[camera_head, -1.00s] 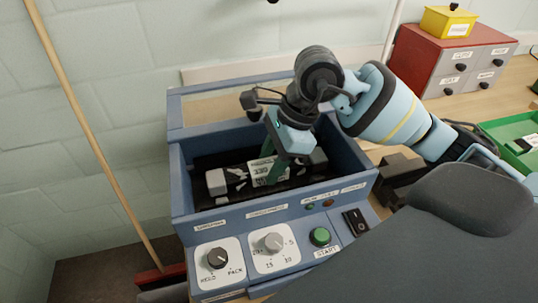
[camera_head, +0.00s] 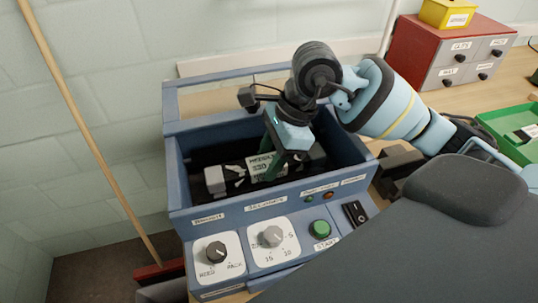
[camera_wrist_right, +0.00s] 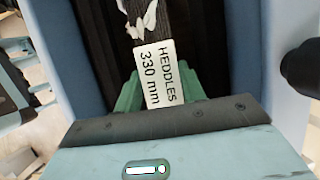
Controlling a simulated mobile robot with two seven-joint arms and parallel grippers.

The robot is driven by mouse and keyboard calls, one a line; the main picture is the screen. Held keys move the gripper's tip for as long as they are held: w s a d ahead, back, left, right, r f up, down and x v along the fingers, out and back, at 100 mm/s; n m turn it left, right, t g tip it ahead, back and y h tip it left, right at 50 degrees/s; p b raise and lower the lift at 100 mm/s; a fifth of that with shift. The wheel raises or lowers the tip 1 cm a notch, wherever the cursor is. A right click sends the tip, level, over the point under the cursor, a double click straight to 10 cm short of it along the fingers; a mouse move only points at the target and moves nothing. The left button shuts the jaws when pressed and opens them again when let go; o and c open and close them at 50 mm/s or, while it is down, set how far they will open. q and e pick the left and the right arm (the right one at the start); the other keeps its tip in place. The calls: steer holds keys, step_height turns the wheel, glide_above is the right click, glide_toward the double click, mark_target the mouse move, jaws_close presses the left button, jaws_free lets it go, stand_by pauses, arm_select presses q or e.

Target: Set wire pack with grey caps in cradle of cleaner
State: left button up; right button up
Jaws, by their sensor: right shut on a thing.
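The wire pack (camera_head: 232,176) lies lengthwise inside the blue cleaner (camera_head: 270,212), with a grey cap (camera_head: 214,180) showing at its left end and another grey cap (camera_head: 317,155) at its right end. Its white label reads HEDDLES 330 mm; the label also shows in the right wrist view (camera_wrist_right: 158,75). My right gripper (camera_head: 277,163) reaches down into the cleaner, its green fingers shut on the middle of the pack. In the right wrist view its fingers (camera_wrist_right: 160,92) flank the label. The cradle under the pack is dark and hidden, so I cannot tell whether the pack touches it. My left gripper is out of view.
The cleaner's walls stand close around the pack. Its front panel has two knobs, a green START button (camera_head: 320,229) and a black switch (camera_head: 355,213). A red and grey drawer cabinet (camera_head: 445,50) and a green tray (camera_head: 510,125) are at right. A broom handle (camera_head: 90,130) leans at left.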

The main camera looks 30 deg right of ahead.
steer(key=shift+f, duration=0.25)
steer(key=o, duration=1.4)
steer(key=shift+c, duration=0.2)
steer(key=shift+v, duration=3.95)
